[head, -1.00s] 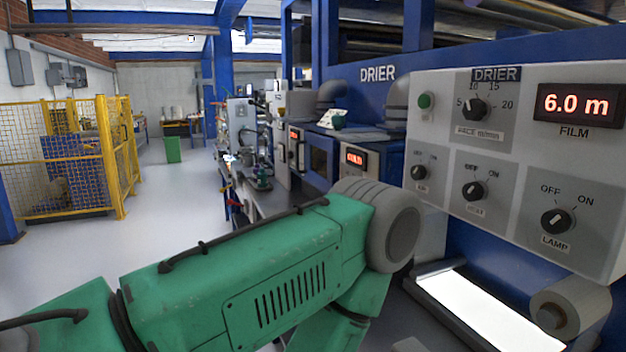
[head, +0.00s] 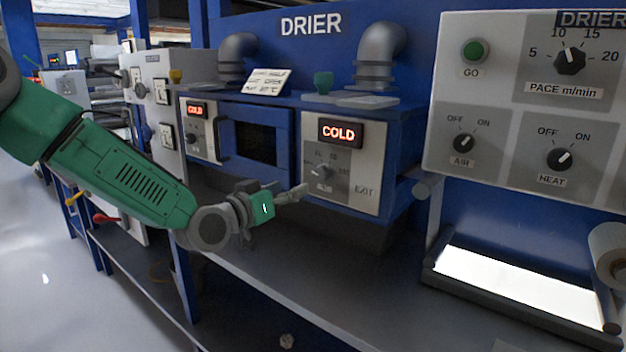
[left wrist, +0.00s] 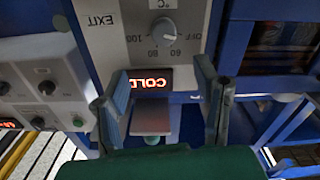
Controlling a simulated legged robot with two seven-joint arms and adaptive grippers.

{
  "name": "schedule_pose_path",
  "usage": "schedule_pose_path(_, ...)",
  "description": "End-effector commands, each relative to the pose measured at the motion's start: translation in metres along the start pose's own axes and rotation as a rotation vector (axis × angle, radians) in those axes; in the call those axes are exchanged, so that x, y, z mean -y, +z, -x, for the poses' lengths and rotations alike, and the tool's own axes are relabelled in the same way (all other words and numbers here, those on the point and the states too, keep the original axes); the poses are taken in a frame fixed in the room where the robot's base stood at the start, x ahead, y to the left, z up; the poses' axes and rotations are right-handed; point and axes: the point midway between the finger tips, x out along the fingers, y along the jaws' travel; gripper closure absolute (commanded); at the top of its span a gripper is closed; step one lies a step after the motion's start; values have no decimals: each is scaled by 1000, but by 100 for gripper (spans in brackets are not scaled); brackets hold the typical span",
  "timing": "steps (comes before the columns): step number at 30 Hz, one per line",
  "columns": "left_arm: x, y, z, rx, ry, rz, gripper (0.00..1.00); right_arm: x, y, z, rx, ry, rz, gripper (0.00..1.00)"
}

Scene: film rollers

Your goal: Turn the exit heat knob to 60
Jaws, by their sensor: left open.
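The exit heat knob (head: 320,172) is a grey dial on the pale EXIT panel (head: 366,160) of the drier, under a red display (head: 341,132) reading COLD. In the left wrist view the panel is upside down; the knob (left wrist: 163,31) has OFF, 60, 80 and 100 around it, and its pointer seems to face OFF. My left gripper (head: 303,191) is just left of and below the knob, apart from the panel as far as I can tell. In the left wrist view its two fingers (left wrist: 161,72) are spread with nothing between them. My right gripper is not in view.
A second COLD display (head: 197,110) and knob sit left of the oven window (head: 249,142). A control panel with GO button (head: 474,51), AIR knob (head: 462,143) and HEAT knob (head: 559,159) stands at right.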

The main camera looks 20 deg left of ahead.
Motion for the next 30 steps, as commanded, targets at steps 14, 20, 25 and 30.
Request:
schedule_pose_path(14, 27, 6, -85, -5, -1, 26, 44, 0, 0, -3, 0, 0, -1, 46)
schedule_pose_path(20, 23, 5, -112, -4, -1, 24, 44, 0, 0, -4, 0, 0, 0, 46)
schedule_pose_path(25, 18, 4, -125, -3, -3, 20, 44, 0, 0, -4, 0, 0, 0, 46)
schedule_pose_path(30, 21, 4, -124, -4, -3, 23, 44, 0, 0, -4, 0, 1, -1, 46)
